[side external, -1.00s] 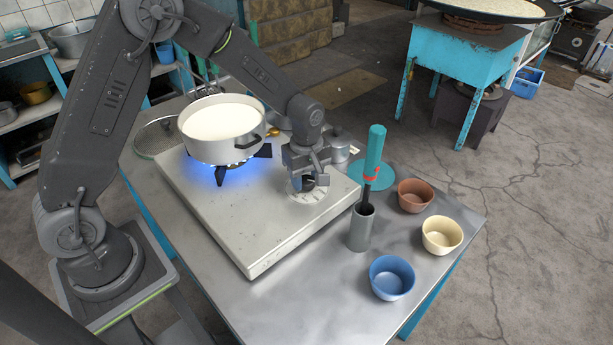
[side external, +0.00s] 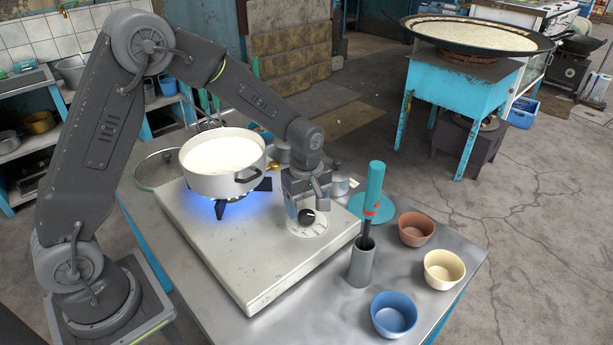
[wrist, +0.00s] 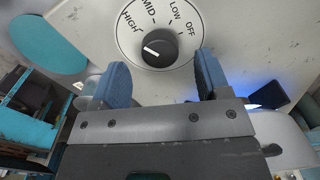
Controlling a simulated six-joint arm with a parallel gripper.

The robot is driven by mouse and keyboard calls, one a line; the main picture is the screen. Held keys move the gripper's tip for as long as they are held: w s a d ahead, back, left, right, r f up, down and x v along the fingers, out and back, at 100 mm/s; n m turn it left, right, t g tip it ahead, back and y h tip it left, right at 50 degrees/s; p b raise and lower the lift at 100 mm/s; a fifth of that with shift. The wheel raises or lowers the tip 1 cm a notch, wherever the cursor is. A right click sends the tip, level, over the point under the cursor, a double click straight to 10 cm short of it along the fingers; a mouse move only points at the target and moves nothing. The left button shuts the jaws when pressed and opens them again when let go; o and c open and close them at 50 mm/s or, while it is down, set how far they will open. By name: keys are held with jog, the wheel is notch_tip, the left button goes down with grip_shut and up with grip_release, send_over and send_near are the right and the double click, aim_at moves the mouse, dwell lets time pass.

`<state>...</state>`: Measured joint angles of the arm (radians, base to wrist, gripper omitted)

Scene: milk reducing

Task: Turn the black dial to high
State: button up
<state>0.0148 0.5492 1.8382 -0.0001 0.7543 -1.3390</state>
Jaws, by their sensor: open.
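The black dial (side external: 307,216) sits on a white round plate at the front right of the stove top. In the wrist view the dial (wrist: 160,47) shows with the labels HIGH, MID, LOW and OFF printed around it. Its white mark is on the dial's left side, towards the HIGH side; I cannot tell if it lines up exactly with HIGH. My gripper (wrist: 160,85) is open and empty. Its two blue-padded fingers are apart, one to each side below the dial in the wrist view. In the side view my gripper (side external: 308,195) is just above the dial.
A white pot of milk (side external: 222,165) stands over a blue flame (side external: 225,207), left of my gripper. A grey cylinder (side external: 361,262) holding a turquoise-handled tool stands right of the stove. Blue (side external: 394,314), cream (side external: 444,268) and brown (side external: 416,229) bowls are further right.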

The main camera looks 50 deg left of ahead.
aim_at(306, 214)
notch_tip(306, 214, up, 11)
jog(key=shift+r, duration=0.15)
dwell(0.4)
jog(key=s+r+m+t, duration=0.2)
jog(key=s+r+m, duration=0.2)
jog(key=s+m, duration=0.3)
jog(key=s+r+m+t, duration=0.3)
jog(key=s+m, duration=0.5)
jog(key=s, duration=0.7)
jog(key=shift+s+a+r+t, duration=0.3)
jog(key=shift+r, duration=0.55)
